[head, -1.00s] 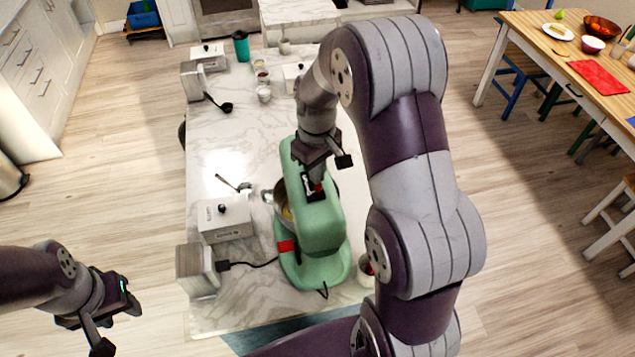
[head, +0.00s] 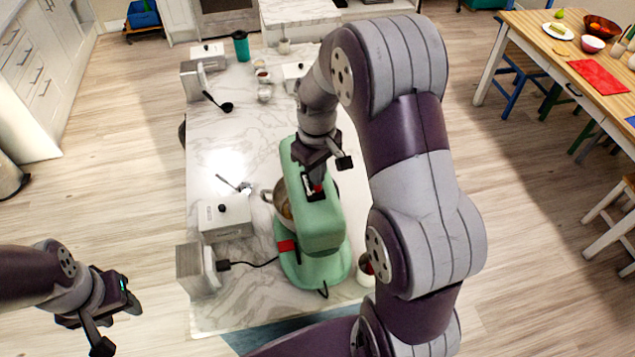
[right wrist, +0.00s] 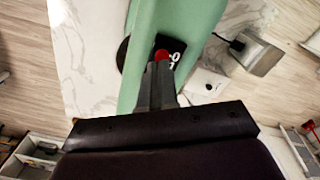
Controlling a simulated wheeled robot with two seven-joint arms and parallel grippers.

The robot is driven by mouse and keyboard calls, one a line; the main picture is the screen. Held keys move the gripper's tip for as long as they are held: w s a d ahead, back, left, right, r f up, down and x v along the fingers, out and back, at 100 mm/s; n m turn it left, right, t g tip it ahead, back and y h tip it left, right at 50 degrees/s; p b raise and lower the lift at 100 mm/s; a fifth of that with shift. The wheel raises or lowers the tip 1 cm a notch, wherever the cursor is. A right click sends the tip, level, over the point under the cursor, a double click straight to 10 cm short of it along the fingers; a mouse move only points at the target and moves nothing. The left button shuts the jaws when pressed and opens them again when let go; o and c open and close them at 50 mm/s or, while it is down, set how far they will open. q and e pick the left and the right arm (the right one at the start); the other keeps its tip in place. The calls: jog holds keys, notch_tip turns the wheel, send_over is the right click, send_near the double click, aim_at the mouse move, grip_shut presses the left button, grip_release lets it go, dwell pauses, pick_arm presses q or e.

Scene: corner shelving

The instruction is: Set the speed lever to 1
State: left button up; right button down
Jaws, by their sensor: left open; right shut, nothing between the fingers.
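The green stand mixer (head: 318,220) stands on the marble counter, with a metal bowl (head: 281,204) under its head. A black speed plate (right wrist: 176,52) on the mixer's side shows "0" and "1" in the right wrist view. The red lever knob (right wrist: 161,55) sits beside the "0", right at the fingertips. My right gripper (right wrist: 158,72) is shut and empty, its tips at or against the knob; I cannot tell whether they touch. In the head view the right gripper (head: 316,187) is over the mixer's head. My left gripper (head: 118,326) is open, left of the counter.
A white box (head: 226,219) and an outlet block (head: 197,271) with a black cord stand left of the mixer. A ladle (head: 218,102), a teal cup (head: 241,46) and small cups are farther back.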

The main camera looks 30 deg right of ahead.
jog(key=shift+r+p, duration=2.25)
jog(key=shift+r, duration=0.35)
jog(key=shift+f, duration=0.1)
